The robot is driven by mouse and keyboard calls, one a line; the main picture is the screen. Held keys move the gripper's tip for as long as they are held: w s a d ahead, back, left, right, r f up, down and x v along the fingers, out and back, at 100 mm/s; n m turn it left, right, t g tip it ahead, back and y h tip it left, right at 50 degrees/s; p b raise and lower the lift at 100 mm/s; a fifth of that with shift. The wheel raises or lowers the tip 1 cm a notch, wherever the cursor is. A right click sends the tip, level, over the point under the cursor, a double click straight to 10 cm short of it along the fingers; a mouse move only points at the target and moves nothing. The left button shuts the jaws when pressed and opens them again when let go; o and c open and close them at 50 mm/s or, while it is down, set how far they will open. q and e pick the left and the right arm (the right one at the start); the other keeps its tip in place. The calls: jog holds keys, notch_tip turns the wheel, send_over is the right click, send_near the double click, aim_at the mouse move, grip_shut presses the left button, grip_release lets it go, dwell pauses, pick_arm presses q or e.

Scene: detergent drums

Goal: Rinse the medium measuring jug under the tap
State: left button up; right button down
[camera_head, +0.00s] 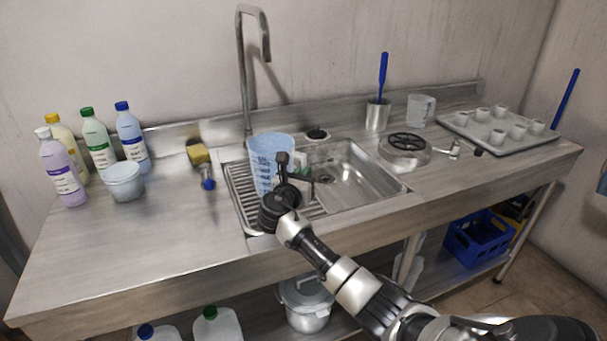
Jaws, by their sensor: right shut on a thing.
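My right gripper (284,167) is shut on a bluish see-through measuring jug (268,150) with dark blue markings. The jug is upright over the ribbed drainer at the left of the sink (365,172); I cannot tell whether it touches the drainer. The tall tap (243,75) rises behind it, its spout bending down high above the jug. No water shows from the spout. A smaller clear jug (421,110) stands at the back right of the counter. The gripper hides part of the held jug's front. My left gripper is not in view.
Several bottles (98,145) and a white tub (124,182) stand at the left. A metal cup with a blue-handled tool (378,114), a round metal fixture (405,150) and a tray of small cups (511,140) are at the right. The front-left counter is clear.

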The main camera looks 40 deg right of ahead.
jog(key=shift+f, duration=0.35)
jog(key=c, duration=1.2)
grip_release()
